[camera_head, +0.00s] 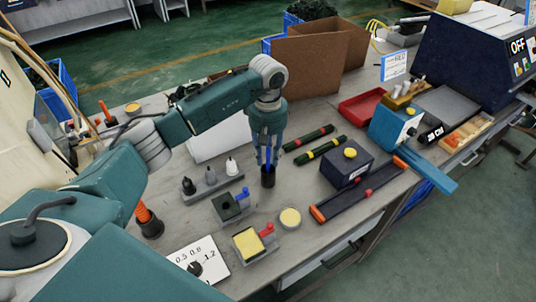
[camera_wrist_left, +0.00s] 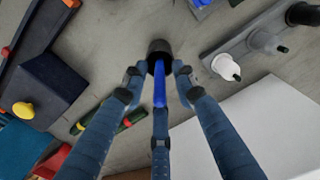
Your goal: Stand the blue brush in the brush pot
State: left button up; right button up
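The blue brush (camera_head: 267,158) stands roughly upright with its lower end in the black brush pot (camera_head: 268,181). In the left wrist view the brush (camera_wrist_left: 159,84) runs to the mouth of the dark pot (camera_wrist_left: 159,48). My left gripper (camera_head: 268,156) points down just above the pot, its fingers around the brush. In the wrist view the fingertips of this gripper (camera_wrist_left: 158,82) are spread, with gaps at both sides of the brush, so it looks open. The brush's lower end is hidden inside the pot. My right gripper is not in view.
A rack with several small bottles (camera_head: 211,176) stands left of the pot. A green pad block (camera_head: 228,206) and a yellow one (camera_head: 248,244) stand in front, beside a round tin (camera_head: 290,218).

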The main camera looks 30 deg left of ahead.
pick_arm(q)
jog(key=shift+r, duration=0.45)
notch_tip(320, 180, up, 11)
jog(key=b, duration=0.2)
jog(key=shift+f+b, duration=0.15)
jog(key=shift+b, duration=0.2)
jog(key=shift+r, duration=0.4)
